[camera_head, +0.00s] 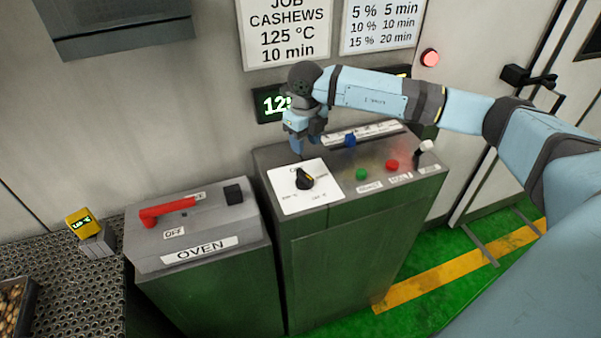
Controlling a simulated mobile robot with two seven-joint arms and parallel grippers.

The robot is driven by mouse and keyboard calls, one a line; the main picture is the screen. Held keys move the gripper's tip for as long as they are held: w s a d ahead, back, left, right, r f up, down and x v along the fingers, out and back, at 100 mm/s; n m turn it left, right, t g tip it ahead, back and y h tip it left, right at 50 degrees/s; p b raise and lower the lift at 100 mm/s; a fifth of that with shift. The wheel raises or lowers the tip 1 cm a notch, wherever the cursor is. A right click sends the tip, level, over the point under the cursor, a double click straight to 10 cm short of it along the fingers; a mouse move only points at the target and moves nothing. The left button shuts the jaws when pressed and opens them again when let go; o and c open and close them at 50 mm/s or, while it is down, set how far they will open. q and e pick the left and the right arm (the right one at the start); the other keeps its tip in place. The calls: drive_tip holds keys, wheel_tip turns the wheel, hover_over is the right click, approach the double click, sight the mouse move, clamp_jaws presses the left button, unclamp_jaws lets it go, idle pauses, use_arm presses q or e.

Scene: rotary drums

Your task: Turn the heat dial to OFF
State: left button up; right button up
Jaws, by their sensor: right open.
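The heat dial (304,180) is a black knob on a white label plate (290,205) at the left of the control cabinet's top. Its printed settings are too small to read surely, and I cannot tell which one the knob points at. My right gripper (297,147) hangs fingers down just behind and above the dial, apart from it in the picture. It is open, with nothing seen between its fingers. It covers part of the view at the plate's back edge. My left gripper is not in view.
The control cabinet (345,235) also carries a blue knob (350,139), a green button (361,174), a red button (392,165) and a white-tipped lever (425,147). Left of it stands the oven box (205,225) with a red handle (168,211). A display (266,104) is partly hidden.

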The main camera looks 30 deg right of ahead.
sight(305, 174)
wheel_tip(305, 174, down, 11)
drive_tip(key=shift+r+p, duration=0.1)
drive_tip(key=shift+p, duration=1.15)
drive_tip(key=shift+f, duration=0.45)
drive_tip(key=shift+c, duration=0.3)
drive_tip(key=c, duration=0.3)
clamp_jaws()
